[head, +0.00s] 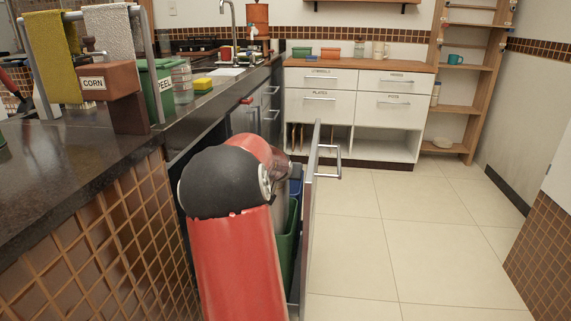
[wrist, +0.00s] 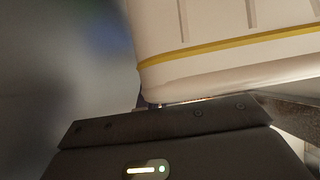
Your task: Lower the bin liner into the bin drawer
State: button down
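The bin drawer (head: 310,215) is pulled out from the counter, with its tall front panel and bar handle facing the aisle. A green bin (head: 288,250) and a blue bin (head: 296,184) show inside it, partly hidden by my red arm. A cream ribbed container with a yellow band, apparently the bin liner (wrist: 215,45), fills the upper right of the wrist view, right against my gripper (wrist: 158,106). Its other end is out of frame. The fingertips are not clearly visible, so I cannot tell whether they close on it. My arm hides the gripper in the head view.
The dark counter (head: 75,160) runs along the left, holding a towel rack (head: 85,12), a CORN box (head: 108,80) and a green PEEL bin (head: 158,85). White drawers (head: 320,100) and a wooden shelf (head: 465,110) stand at the back. The tiled floor (head: 420,230) to the right is clear.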

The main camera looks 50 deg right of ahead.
aim_at(286, 204)
notch_tip(286, 204, down, 11)
jog(key=shift+f+b, duration=0.2)
jog(key=shift+b, duration=0.5)
jog(key=shift+f+b, duration=0.5)
jog(key=shift+f, duration=0.4)
jog(key=c, duration=1.5)
grip_release()
jog(key=shift+c, duration=0.2)
jog(key=v, duration=0.7)
jog(key=shift+r, duration=0.1)
jog(key=shift+s+a+r, duration=0.2)
jog(key=shift+a, duration=0.05)
